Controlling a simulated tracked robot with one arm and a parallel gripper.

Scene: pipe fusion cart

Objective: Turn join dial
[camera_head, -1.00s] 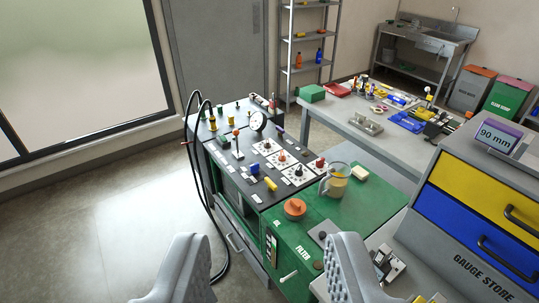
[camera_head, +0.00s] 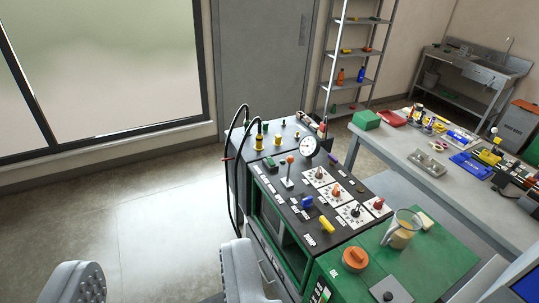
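The fusion cart stands right of centre, with a black control panel (camera_head: 292,204) on its top. Several dials on white plates sit at the panel's right side: one with an orange-red knob (camera_head: 336,189), one with a black knob (camera_head: 355,211), and one with a red knob (camera_head: 378,203). Which of them is the join dial cannot be read at this size. My gripper (camera_head: 165,285) is open and empty at the bottom edge, in front of and left of the cart. Its right finger overlaps the cart's front side in the picture.
A jug (camera_head: 403,229) and orange cap (camera_head: 355,259) stand on the green top. Black hoses (camera_head: 229,175) loop at the left. Floor at left is clear.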

